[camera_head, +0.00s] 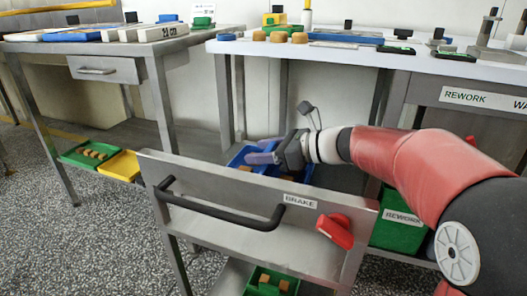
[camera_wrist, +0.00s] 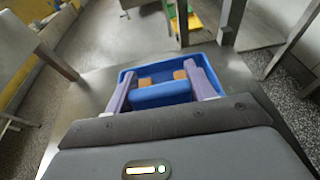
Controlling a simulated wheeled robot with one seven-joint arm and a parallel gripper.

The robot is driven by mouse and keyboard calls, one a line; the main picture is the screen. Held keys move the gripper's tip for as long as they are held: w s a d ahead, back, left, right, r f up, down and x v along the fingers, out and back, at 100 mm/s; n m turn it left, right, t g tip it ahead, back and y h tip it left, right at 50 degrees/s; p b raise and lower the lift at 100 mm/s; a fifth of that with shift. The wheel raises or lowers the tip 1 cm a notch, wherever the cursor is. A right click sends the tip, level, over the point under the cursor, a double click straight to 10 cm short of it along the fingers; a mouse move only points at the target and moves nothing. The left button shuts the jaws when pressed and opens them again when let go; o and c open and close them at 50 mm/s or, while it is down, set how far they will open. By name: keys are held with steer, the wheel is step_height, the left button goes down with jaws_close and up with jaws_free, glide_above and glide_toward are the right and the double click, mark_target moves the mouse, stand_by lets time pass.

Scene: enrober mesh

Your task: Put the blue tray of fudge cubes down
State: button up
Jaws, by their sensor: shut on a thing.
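The blue tray (camera_head: 237,158) is partly hidden behind the upright panel of a metal cart and by my gripper. The tray also shows in the wrist view (camera_wrist: 157,66), with orange-brown fudge cubes (camera_wrist: 146,81) in it. My gripper (camera_head: 262,153) points left in the head view, with its purple fingers at the tray. In the wrist view my gripper (camera_wrist: 160,80) is shut on the tray, one finger at each side of a blue raised part. The tray is over a grey metal surface (camera_wrist: 90,98); I cannot tell whether it touches it.
The cart's front panel (camera_head: 160,170) has a black handle (camera_head: 220,212) and a red brake knob (camera_head: 336,229). A crowded white-topped rework table (camera_head: 440,65) stands behind. A metal table (camera_head: 107,70) stands left, with green and yellow trays (camera_head: 122,165) low down. A green bin (camera_head: 396,235) is at right.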

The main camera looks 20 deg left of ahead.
steer(key=o, duration=1.4)
steer(key=shift+f, duration=0.1)
steer(key=shift+c, duration=0.2)
steer(key=shift+r, duration=0.2)
steer(key=p+v, duration=0.1)
steer(key=v, duration=1.1)
steer(key=shift+p, duration=0.35)
steer(key=shift+f, duration=0.1)
